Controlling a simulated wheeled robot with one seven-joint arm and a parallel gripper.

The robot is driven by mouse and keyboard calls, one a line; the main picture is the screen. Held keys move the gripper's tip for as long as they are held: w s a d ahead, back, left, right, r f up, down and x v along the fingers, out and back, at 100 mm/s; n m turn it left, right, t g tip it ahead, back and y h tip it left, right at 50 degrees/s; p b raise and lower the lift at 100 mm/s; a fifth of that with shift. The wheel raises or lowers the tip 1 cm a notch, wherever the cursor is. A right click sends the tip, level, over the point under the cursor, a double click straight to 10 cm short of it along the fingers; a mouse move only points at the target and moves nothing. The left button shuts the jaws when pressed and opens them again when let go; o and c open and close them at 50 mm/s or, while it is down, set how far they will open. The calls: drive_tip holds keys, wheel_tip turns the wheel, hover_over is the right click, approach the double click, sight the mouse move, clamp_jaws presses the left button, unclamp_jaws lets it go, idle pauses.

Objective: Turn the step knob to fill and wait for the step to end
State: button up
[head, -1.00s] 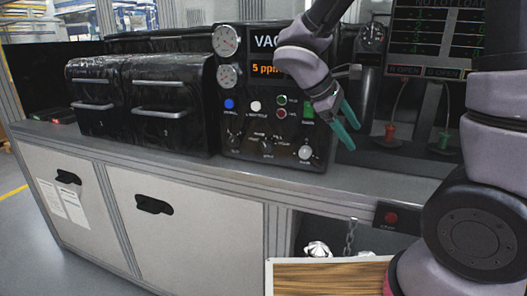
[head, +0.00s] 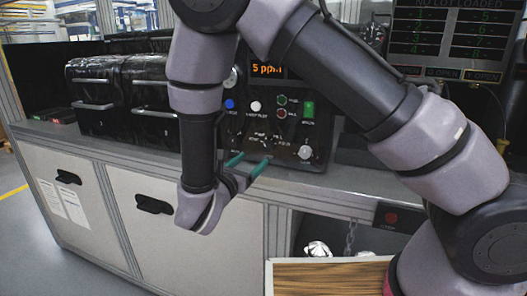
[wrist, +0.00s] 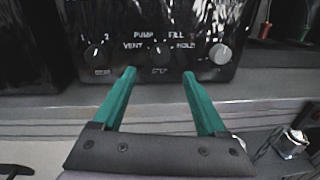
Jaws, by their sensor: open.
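The step knob (wrist: 159,56) is a small black dial on the black panel, with VENT, PUMP, FILL and HOLD printed around it. In the wrist view it sits centred just beyond my fingertips. Its pointer looks roughly upright, between PUMP and FILL, but is too blurred to be sure. My gripper (wrist: 159,73) has green fingers, open and empty, one to each side of the knob's line and apart from it. In the head view my gripper (head: 250,161) is in front of the panel's lower part. The display (head: 267,69) reads 5 ppm.
A smaller black knob (wrist: 96,54) marked 1 and 2 is left of the step knob. A silver knob (wrist: 220,54) is to its right. Black chambers (head: 95,98) stand left of the panel, and a red stop button (head: 391,217) is on the bench front.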

sight(266, 148)
drive_tip(key=x, duration=0.8)
drive_tip(key=shift+w+d, duration=0.1)
drive_tip(key=shift+w, duration=0.15)
clamp_jaws()
